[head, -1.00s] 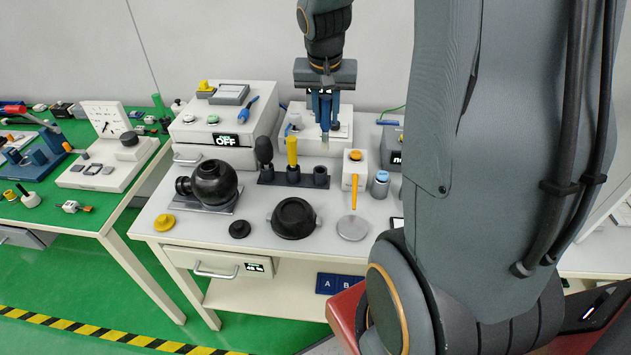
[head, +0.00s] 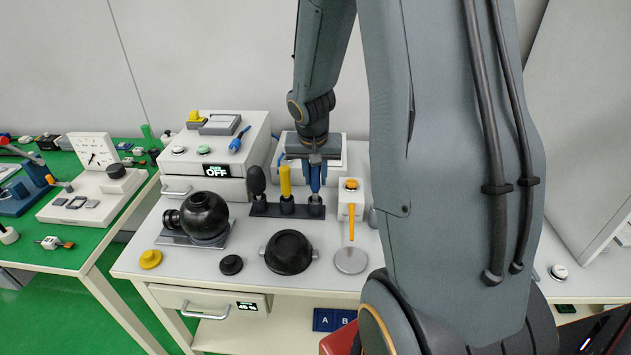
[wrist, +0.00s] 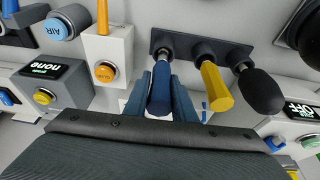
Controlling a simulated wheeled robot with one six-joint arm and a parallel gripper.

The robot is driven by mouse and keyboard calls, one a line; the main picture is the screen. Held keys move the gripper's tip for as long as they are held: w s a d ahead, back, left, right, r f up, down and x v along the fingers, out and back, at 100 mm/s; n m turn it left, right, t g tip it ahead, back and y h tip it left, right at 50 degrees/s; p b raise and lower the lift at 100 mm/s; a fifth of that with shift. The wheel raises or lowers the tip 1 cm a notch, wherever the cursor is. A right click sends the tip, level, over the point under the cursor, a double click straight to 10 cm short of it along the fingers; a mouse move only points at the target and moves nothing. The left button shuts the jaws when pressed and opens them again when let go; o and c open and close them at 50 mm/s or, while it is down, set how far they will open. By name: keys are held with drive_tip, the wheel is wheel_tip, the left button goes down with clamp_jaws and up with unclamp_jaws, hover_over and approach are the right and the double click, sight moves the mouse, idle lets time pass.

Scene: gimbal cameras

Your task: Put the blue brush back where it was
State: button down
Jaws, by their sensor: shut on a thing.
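The blue brush (head: 315,181) is upright in my gripper (head: 315,168), which is shut on its handle. Its lower end is at the right-hand socket of the dark rack (head: 270,209). In the wrist view the brush (wrist: 161,92) points into that socket, at the left end of the rack (wrist: 190,44). The bristles are hidden, so how deep they sit cannot be told. The yellow-handled tool (head: 285,182) stands in the middle socket and the black-handled tool (head: 257,181) in the left one.
A white block with an orange button and paddle (head: 351,192) stands close right of the rack. A black sphere (head: 204,215) is at its left, a black round dish (head: 289,252) in front. White boxes (head: 213,170) stand behind. Table space between them is narrow.

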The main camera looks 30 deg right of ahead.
drive_tip(key=shift+f, duration=0.75)
drive_tip(key=shift+f, duration=0.15)
drive_tip(key=c, duration=1.5)
unclamp_jaws()
drive_tip(key=shift+o, duration=0.2)
drive_tip(key=shift+r, duration=0.5)
drive_tip(key=a+b+v, duration=0.1)
drive_tip(key=v, duration=1)
drive_tip(key=s+a+f+n+y, duration=0.1)
drive_tip(key=s+a+f+n, duration=0.2)
drive_tip(key=s+a, duration=0.3)
drive_tip(key=s+a+f+n+g+y, duration=0.1)
drive_tip(key=s+a+f+n, duration=0.1)
drive_tip(key=s+a, duration=0.4)
drive_tip(key=shift+s+a+f+n+g, duration=0.35)
drive_tip(key=shift+s+n, duration=0.25)
drive_tip(key=shift+n, duration=0.3)
